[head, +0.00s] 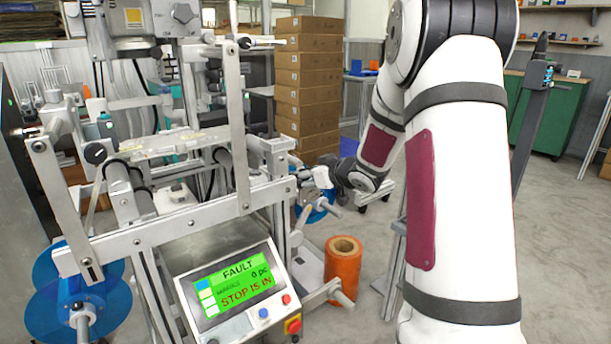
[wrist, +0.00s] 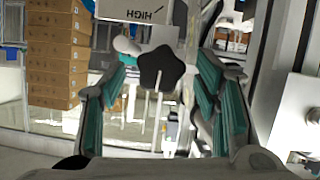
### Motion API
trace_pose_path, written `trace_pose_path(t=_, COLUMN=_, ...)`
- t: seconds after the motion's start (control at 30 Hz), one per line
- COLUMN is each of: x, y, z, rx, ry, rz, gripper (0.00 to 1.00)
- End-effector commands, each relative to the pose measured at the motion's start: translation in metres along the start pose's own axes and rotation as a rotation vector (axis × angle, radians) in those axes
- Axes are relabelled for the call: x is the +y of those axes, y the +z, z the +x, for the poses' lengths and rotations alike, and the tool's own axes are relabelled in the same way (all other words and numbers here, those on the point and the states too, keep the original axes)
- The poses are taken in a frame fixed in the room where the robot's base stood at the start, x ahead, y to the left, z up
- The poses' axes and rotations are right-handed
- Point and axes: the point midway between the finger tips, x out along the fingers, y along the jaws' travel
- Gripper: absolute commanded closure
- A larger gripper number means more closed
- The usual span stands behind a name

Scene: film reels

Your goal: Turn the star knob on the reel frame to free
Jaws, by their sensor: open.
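The black star knob (wrist: 162,68) shows in the wrist view, on the picture's centre line, below a plate marked HIGH (wrist: 130,12) that appears upside down. My gripper (wrist: 166,80) is open, with its teal-padded fingers to the left and right of the knob. I see a gap on both sides, and cannot tell how far the knob lies from the fingertips. In the head view my gripper (head: 322,179) is at the right side of the reel frame (head: 170,232). The knob cannot be made out there.
The frame's screen (head: 236,284) reads FAULT and STOP IS IN. A blue reel (head: 50,310) is at the frame's left, another (head: 318,213) below my gripper. An orange roll (head: 343,270) stands on the right.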

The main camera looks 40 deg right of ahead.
Motion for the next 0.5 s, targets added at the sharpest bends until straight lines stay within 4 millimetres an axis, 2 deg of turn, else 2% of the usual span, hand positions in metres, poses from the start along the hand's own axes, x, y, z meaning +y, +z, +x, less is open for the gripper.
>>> trace_pose_path(t=0.3, x=0.001, y=0.0, z=-0.066, rx=0.0, ry=0.004, rz=0.0, gripper=0.44)
trace_pose_path(t=0.5, x=0.0, y=0.0, z=-0.094, rx=-0.001, ry=0.002, rz=0.0, gripper=0.44)
